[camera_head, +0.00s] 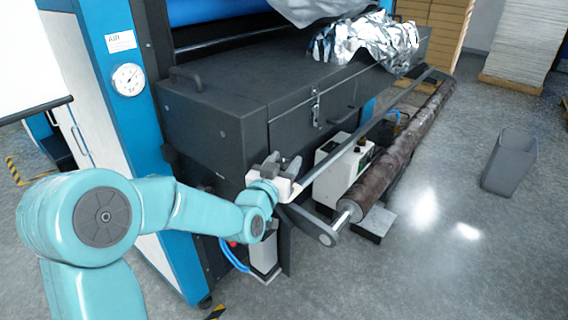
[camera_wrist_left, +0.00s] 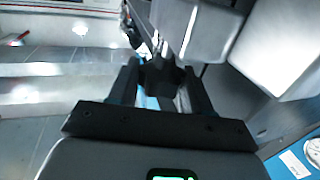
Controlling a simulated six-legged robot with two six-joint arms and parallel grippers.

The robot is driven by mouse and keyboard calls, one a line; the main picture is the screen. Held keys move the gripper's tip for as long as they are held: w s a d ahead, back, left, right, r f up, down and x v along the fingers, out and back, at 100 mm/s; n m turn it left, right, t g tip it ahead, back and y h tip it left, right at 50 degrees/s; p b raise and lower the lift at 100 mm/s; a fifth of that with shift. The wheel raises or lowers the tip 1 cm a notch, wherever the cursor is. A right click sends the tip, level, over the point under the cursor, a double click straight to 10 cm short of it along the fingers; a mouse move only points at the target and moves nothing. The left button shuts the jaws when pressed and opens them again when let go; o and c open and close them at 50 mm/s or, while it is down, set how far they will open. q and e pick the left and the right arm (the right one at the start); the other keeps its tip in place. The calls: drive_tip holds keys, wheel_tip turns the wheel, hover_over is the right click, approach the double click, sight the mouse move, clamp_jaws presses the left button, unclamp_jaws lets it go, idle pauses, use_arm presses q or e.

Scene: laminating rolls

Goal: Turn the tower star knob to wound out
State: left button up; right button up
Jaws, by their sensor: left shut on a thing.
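The dark star knob (camera_wrist_left: 160,76) shows in the left wrist view between the two dark fingers of my left gripper (camera_wrist_left: 162,88), which is shut on it. The knob sits against a pale grey block of the tower (camera_wrist_left: 195,30). In the head view my teal left arm comes in from the left and its gripper (camera_head: 268,178) reaches the tower's pale head (camera_head: 287,188) at the near end of the roll rack. There the knob is hidden or too small to tell apart from the gripper. My right gripper is not in view.
A dark brown roll (camera_head: 400,150) on a shaft runs away to the back right. A dark cabinet (camera_head: 300,90) with a latch and crumpled foil (camera_head: 365,40) on top stands behind. A grey bin (camera_head: 511,160) stands on open floor at right.

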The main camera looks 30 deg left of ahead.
use_arm(q)
drive_tip(key=shift+d+f+n+y+b, duration=0.1)
drive_tip(key=shift+f+n+y+b, duration=0.05)
drive_tip(key=shift+n+y+b, duration=0.45)
drive_tip(key=shift+n+g+y+b, duration=0.35)
drive_tip(key=shift+n+g+y, duration=0.25)
drive_tip(key=shift+y, duration=0.6)
drive_tip(key=n+g+y, duration=0.1)
drive_tip(key=n+y, duration=0.1)
drive_tip(key=y, duration=0.1)
drive_tip(key=shift+g, duration=0.4)
drive_tip(key=shift+r+n+g+y+p, duration=0.2)
drive_tip(key=shift+n+g+y+p, duration=0.35)
drive_tip(key=shift+n+g+y, duration=1.6)
drive_tip(key=shift+g, duration=0.25)
drive_tip(key=o, duration=0.7)
drive_tip(key=shift+o, duration=1.3)
drive_tip(key=shift+f, duration=0.1)
